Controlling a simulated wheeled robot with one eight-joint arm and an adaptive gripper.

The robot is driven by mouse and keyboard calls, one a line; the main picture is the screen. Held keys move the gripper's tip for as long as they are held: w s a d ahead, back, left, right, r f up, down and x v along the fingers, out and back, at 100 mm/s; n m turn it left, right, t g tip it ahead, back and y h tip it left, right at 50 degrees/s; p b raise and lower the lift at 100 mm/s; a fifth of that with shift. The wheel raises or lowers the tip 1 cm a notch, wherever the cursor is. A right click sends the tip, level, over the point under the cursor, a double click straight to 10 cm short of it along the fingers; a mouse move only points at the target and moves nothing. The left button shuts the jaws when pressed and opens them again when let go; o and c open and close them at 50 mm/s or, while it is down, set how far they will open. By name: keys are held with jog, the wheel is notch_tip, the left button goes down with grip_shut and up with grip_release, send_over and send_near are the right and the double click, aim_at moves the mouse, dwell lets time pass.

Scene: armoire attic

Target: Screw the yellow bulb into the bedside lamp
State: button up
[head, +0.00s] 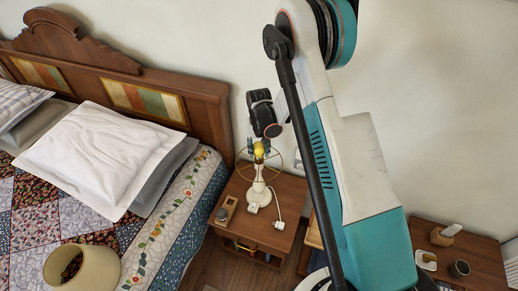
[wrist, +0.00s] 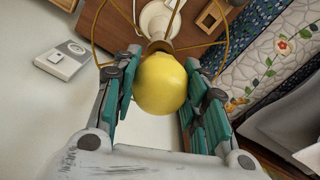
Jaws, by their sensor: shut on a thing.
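The yellow bulb (wrist: 160,85) sits between the fingers of my gripper (wrist: 160,100) in the wrist view, and both finger pads are closed on its sides. In the head view the bulb (head: 259,149) shows at the top of the bedside lamp (head: 258,192), inside its bare wire shade frame. The lamp has a white base and stands on the wooden nightstand (head: 283,243). In the wrist view the lamp base (wrist: 158,20) shows beyond the bulb. The bulb's lower end meets the brass socket area, but I cannot tell how far it is in.
The bed (head: 110,215) with pillows is left of the nightstand, and a lampshade (head: 80,268) lies on it. A white plug (head: 279,224) and a small wooden tray (head: 225,211) lie near the lamp. Another wooden table (head: 470,255) stands at right.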

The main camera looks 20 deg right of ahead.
jog(key=shift+f+b, duration=0.65)
jog(key=shift+b, duration=0.1)
dwell(0.8)
jog(key=shift+r, duration=0.45)
dwell(0.8)
jog(key=shift+f+b, duration=0.5)
jog(key=shift+b, duration=0.25)
dwell(1.0)
jog(key=o, duration=0.5)
grip_shut()
jog(key=shift+m+b, duration=1)
jog(key=shift+m, duration=0.6)
jog(key=m+b, duration=0.2)
jog(key=m, duration=0.2)
jog(key=shift+m, duration=1)
